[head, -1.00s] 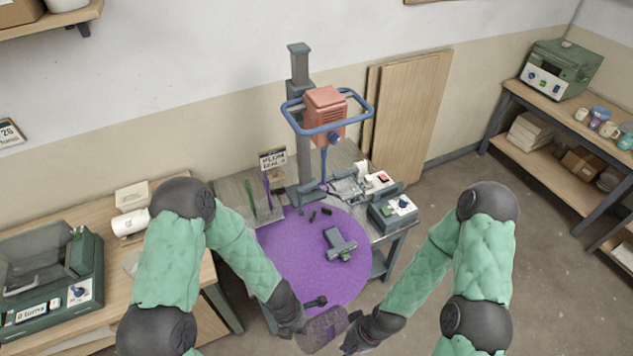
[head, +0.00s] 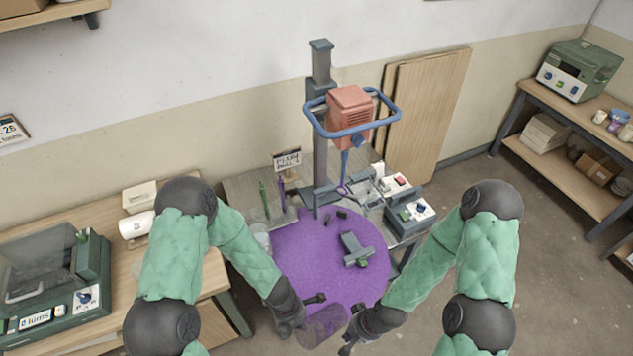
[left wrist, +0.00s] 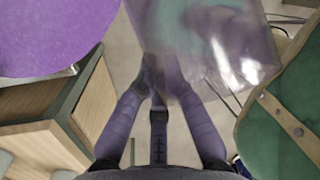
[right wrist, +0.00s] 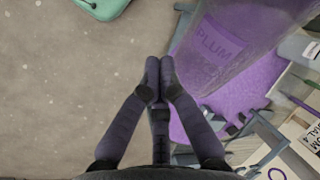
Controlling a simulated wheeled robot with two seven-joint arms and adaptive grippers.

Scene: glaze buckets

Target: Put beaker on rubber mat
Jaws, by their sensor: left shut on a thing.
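A see-through, purple-tinted beaker (head: 322,325) is in my left gripper (head: 312,300), tilted, low in the head view. The beaker fills the upper middle of the left wrist view (left wrist: 215,45), where the fingers close on it. My right gripper (head: 350,340) is close to the right of the beaker. Its fingertips meet with nothing between them in the right wrist view (right wrist: 157,75), with the beaker (right wrist: 235,35) beyond. "PLUM" lettering shows on or through the beaker. The round purple mat (head: 320,265) lies on the workbench behind the beaker.
A grey clamp-like block (head: 355,250) and small dark pieces (head: 337,214) lie on the mat. A mixer (head: 350,112) on a column stands behind it. A control box (head: 410,212) is at right, and a clear vessel (head: 262,238) at left. The mat's front is clear.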

